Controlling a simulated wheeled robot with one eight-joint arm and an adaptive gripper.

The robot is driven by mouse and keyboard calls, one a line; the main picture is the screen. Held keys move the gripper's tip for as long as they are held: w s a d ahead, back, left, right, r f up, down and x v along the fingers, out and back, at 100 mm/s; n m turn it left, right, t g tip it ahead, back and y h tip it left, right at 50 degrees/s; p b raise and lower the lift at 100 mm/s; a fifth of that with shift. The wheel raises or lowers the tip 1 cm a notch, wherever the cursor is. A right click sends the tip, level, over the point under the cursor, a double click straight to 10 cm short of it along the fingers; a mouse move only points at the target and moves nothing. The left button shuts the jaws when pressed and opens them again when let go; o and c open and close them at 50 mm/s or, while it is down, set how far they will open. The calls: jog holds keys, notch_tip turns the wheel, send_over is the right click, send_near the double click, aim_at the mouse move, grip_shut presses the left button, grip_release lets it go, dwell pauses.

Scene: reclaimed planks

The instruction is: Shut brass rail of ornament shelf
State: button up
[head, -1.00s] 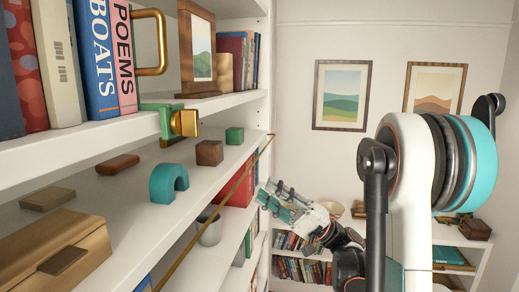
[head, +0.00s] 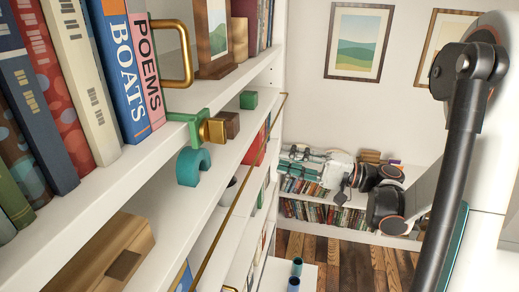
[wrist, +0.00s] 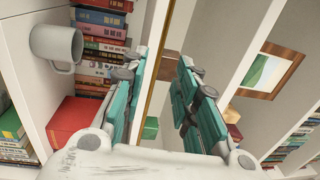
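The brass rail (head: 228,213) is a thin rod running lengthwise along the front of the ornament shelf (head: 207,207), with a gap between it and the shelf edge in the head view. The shelf holds a teal arch (head: 193,167), a wooden box (head: 105,255), a brown cube (head: 229,124) and a green cube (head: 249,100). My gripper (head: 290,162) is open and empty, to the right of the rail, fingers pointing left. In the wrist view, the rail (wrist: 157,58) passes upright between the open fingers (wrist: 163,85), closer to the left one. Contact is not visible.
A grey mug (wrist: 57,44) and a red book (wrist: 73,125) show in the wrist view. A low bookcase (head: 318,212) stands behind my gripper.

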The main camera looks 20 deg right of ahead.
aim_at(259, 152)
jog(key=p+x, duration=0.2)
jog(key=x, duration=0.6)
jog(key=shift+w+a, duration=0.15)
jog(key=shift+a, duration=0.05)
